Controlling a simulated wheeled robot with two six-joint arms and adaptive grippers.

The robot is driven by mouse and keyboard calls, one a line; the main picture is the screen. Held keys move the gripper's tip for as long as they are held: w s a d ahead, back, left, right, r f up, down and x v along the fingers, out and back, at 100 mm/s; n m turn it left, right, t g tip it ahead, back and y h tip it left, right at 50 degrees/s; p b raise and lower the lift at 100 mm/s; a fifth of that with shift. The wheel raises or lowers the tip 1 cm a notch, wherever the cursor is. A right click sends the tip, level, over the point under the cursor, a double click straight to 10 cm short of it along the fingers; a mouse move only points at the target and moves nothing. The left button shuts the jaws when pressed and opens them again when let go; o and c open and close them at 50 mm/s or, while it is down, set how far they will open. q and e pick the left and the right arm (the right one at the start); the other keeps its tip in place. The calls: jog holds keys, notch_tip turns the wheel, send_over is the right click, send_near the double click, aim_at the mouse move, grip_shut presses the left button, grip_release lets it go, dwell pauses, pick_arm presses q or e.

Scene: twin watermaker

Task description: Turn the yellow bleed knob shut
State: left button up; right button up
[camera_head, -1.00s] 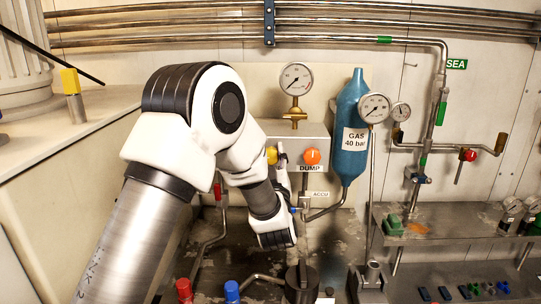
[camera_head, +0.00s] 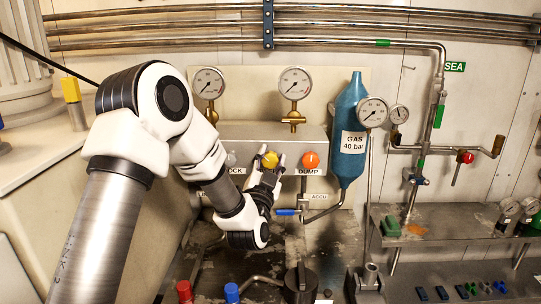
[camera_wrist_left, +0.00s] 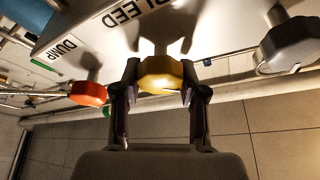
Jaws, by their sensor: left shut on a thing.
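The yellow bleed knob (camera_head: 270,160) sits on the front of the grey manifold box, between a grey knob at its left and the orange dump knob (camera_head: 311,160) at its right. My left gripper (camera_head: 272,172) reaches it from below and the left. In the left wrist view, the yellow knob (camera_wrist_left: 160,75) lies between the two fingers of my left gripper (camera_wrist_left: 158,88), which are shut on its sides. The word BLEED shows on the panel above it in that view. My right gripper is in neither current view.
The orange-red dump knob (camera_wrist_left: 88,93) and the grey knob (camera_wrist_left: 287,46) flank the yellow one closely. A blue gas bottle (camera_head: 350,130) hangs at the right. Two gauges stand above the box. A blue-handled valve (camera_head: 287,212) is just below right.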

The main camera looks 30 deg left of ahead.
pick_arm(q)
jog(key=m+h+p, duration=0.1)
jog(key=m+p, duration=0.1)
jog(key=m, duration=0.1)
jog(key=m+h+p, duration=0.1)
jog(key=m+h, duration=0.1)
jog(key=m, duration=0.2)
jog(key=shift+r+g+p, duration=0.15)
jog(key=shift+g+p, duration=0.15)
jog(key=shift+p, duration=0.1)
jog(key=shift+f+m+g+h+p, duration=0.15)
jog(key=shift+m+g+h+p, duration=0.15)
jog(key=shift+m+p, duration=0.6)
jog(key=shift+f+m+g+h+p, duration=0.1)
jog(key=shift+m+g+h+p, duration=0.15)
jog(key=shift+m+p, duration=0.6)
jog(key=shift+w+m, duration=0.1)
jog(key=shift+m, duration=0.25)
jog(key=o, duration=1.1)
jog(key=shift+f, duration=0.1)
jog(key=shift+o, duration=0.2)
jog(key=v, duration=0.7)
jog(key=shift+s, duration=0.25)
